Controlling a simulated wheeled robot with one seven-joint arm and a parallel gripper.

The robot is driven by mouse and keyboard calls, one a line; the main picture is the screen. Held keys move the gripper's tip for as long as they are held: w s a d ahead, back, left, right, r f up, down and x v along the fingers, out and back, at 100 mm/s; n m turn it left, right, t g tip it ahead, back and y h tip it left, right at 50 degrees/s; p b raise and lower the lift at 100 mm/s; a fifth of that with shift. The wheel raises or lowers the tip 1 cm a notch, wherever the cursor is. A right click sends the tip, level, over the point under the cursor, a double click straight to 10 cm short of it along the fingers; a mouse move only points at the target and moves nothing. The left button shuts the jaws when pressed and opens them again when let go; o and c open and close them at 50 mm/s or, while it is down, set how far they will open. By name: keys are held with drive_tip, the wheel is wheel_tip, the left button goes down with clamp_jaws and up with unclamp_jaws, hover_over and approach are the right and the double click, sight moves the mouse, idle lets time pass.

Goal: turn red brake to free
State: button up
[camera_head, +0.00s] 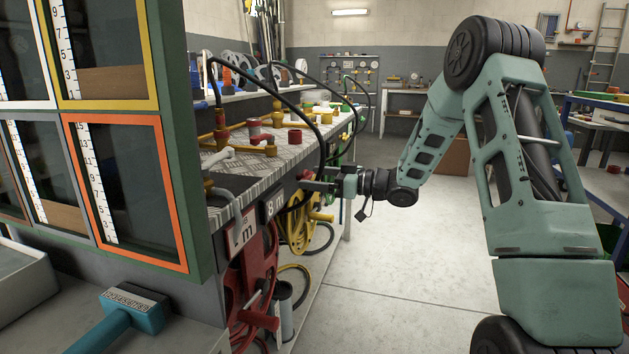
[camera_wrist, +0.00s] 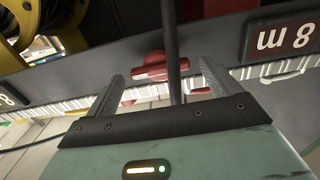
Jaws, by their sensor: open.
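A red part (camera_wrist: 150,68), which looks like the red brake, sticks out of the dark bench front in the wrist view, just ahead of and between my open fingertips. My gripper (camera_wrist: 163,82) is open, with nothing held; a black hose runs between its fingers. In the head view my gripper (camera_head: 322,186) is at the bench front, beside the hoses.
A red reel (camera_head: 252,275) and a yellow reel (camera_head: 300,232) hang under the metal bench top (camera_head: 228,185). Black hoses (camera_head: 318,140) loop down close to my gripper. A cabinet (camera_head: 180,150) stands at left. The floor (camera_head: 400,270) to the right is clear.

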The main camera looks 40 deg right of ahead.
drive_tip(key=shift+w+a, duration=0.35)
drive_tip(key=shift+c, duration=0.3)
drive_tip(key=c, duration=0.9)
drive_tip(key=shift+c, duration=0.2)
